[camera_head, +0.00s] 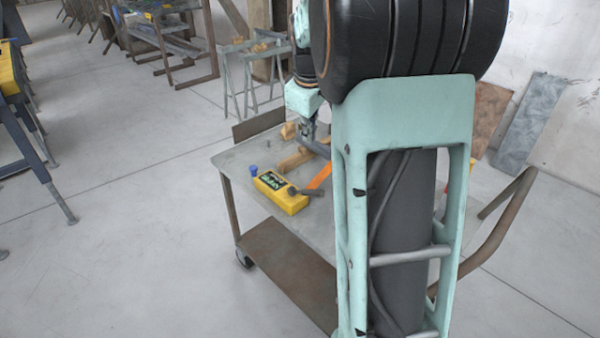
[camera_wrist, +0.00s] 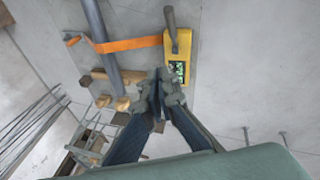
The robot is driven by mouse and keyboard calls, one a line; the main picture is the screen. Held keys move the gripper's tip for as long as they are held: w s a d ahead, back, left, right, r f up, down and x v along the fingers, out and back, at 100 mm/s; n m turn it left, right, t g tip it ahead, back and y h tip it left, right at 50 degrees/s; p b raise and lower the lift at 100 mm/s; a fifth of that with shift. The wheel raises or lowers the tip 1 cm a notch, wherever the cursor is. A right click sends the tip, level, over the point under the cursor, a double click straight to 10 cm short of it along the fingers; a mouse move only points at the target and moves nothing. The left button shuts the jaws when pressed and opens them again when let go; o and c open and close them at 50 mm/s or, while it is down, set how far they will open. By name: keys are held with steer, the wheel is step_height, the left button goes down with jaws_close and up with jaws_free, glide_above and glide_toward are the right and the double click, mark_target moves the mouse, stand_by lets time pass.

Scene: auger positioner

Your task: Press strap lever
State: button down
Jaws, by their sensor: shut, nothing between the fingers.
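An orange strap (camera_wrist: 130,44) crosses over a grey tube (camera_wrist: 97,25) in the wrist view and reaches a yellow box (camera_wrist: 191,45). A dark lever (camera_wrist: 171,30) lies at the box, by the strap's end. A small orange-and-dark fitting (camera_wrist: 73,40) sits at the strap's other end. In the head view the strap (camera_head: 320,177), box (camera_head: 280,194) and lever (camera_head: 304,191) are on a cart top. My gripper (camera_wrist: 160,78) is shut and empty, beside the box's screen end and apart from the lever. In the head view my arm hides much of the gripper (camera_head: 308,136).
The grey cart top (camera_head: 234,160) carries wooden blocks (camera_wrist: 100,76) under the tube and a blue cap (camera_head: 253,170). A raised panel (camera_head: 259,124) stands at its back edge. A bent rail (camera_head: 510,195) is at the right.

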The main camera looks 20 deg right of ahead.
steer(key=shift+m+y, duration=0.6)
steer(key=shift+y, duration=0.1)
steer(key=x, duration=0.3)
steer(key=s+x, duration=0.1)
steer(key=x, duration=0.1)
steer(key=shift+a+f, duration=0.1)
glide_above(309, 190)
steer(key=a, duration=0.2)
step_height(309, 190, down, 9)
steer(key=f, duration=0.1)
steer(key=d+f, duration=0.1)
steer(key=f+b, duration=0.1)
steer(key=shift+s+d, duration=0.3)
steer(key=shift+s, duration=0.05)
steer(key=shift+s+d+f, duration=0.15)
steer(key=shift+f, duration=0.35)
steer(key=shift+f, duration=0.1)
